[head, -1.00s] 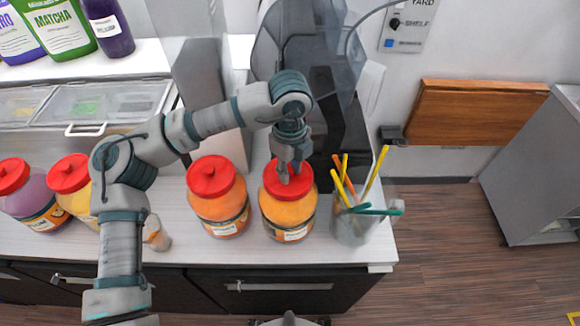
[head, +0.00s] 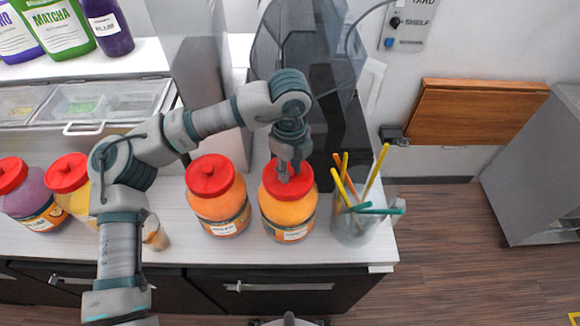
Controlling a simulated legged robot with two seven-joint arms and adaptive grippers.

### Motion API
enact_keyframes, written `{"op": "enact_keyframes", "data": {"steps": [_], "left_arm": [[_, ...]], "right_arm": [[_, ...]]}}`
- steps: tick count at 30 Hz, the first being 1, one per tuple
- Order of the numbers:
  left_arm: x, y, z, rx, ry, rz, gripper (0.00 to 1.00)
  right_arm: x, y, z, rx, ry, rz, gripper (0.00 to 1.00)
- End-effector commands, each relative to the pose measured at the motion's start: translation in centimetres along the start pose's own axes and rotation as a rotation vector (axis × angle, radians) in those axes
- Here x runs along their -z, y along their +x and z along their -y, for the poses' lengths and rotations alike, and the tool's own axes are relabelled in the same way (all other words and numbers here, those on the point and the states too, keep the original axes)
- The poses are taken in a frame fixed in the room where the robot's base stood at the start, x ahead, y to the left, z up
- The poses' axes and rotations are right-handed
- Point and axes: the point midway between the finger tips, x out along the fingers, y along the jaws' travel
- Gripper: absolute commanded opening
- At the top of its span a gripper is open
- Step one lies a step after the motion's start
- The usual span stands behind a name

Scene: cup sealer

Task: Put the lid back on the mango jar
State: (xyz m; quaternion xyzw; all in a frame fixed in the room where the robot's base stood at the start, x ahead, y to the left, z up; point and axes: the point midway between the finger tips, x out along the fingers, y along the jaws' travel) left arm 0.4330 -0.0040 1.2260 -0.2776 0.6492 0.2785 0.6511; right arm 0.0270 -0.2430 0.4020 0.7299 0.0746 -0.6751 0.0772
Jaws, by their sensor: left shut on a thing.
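An orange-filled jar (head: 290,213) stands upright near the right end of the counter, with a red lid (head: 303,182) on its top. I cannot read its label. My left gripper (head: 284,176) points down from above and is shut on the red lid's middle. The lid looks level on the jar's mouth; whether it is fully seated I cannot tell. A second orange jar (head: 222,214) with a red lid stands just to the left.
A clear cup (head: 352,226) with several coloured straws stands close to the right of the jar. Two more jars, one purple (head: 36,203) and one yellow, are at the left. A clear-covered machine (head: 300,60) rises behind. The counter's front edge is close.

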Motion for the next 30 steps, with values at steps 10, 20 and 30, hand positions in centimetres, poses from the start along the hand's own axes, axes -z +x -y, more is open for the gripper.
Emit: {"op": "enact_keyframes", "data": {"steps": [10, 20, 30], "left_arm": [[0.00, -0.01, 0.00, 0.000, 0.000, 0.000, 0.00], [0.00, 0.01, 0.01, 0.000, 0.000, 0.000, 0.59], [-0.01, 0.02, 0.00, 0.000, 0.000, 0.000, 0.84]], "right_arm": [[-0.04, 0.10, 0.01, 0.000, 0.000, 0.000, 0.36], [-0.05, 0.10, 0.00, 0.000, 0.000, 0.001, 0.36], [-0.06, 0.10, 0.00, 0.000, 0.000, 0.001, 0.36]]}}
